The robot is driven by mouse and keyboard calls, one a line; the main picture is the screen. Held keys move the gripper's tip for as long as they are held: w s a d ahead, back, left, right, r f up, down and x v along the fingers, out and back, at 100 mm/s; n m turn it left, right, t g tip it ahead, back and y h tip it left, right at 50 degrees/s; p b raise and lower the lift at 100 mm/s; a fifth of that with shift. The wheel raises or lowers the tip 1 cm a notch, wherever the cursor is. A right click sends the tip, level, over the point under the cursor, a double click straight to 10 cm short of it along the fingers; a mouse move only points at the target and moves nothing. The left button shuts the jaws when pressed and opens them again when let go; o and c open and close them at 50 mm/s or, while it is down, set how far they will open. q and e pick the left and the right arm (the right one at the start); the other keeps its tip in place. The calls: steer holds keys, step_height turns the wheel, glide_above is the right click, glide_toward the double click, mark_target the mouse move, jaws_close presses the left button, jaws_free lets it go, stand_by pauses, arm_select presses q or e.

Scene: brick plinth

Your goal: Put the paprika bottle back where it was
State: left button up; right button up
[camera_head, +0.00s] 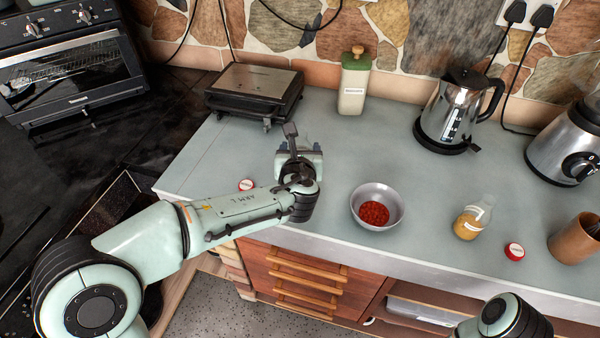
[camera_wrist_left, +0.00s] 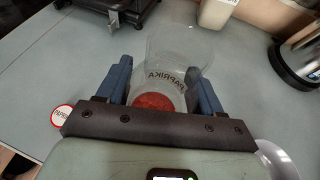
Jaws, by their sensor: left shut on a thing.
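My left gripper (camera_head: 296,152) is over the counter, left of the bowl. In the left wrist view its blue fingers (camera_wrist_left: 160,88) are shut on the clear paprika bottle (camera_wrist_left: 178,52). The word PAPRIKA shows on the bottle, with a little red powder low inside it. In the head view the bottle is mostly hidden by the gripper, and I cannot tell whether it touches the counter. A red-and-white cap (camera_head: 246,185) lies on the counter left of the gripper; it also shows in the left wrist view (camera_wrist_left: 61,115). My right gripper is out of view.
A grey bowl (camera_head: 356,216) with red contents stands right of the gripper. A yellow-filled bottle (camera_head: 468,222), red cap (camera_head: 515,251) and brown cup (camera_head: 572,243) are farther right. Behind stand a grill (camera_head: 255,88), green-lidded container (camera_head: 354,80) and kettle (camera_head: 448,112).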

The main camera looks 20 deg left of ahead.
arm_select(q)
steer(key=shift+f+b, duration=0.75)
steer(key=shift+f, duration=2.25)
steer(key=shift+f, duration=0.15)
steer(key=o, duration=1.1)
steer(key=shift+r, duration=0.3)
steer(key=v, duration=1.2)
steer(key=shift+f, duration=0.15)
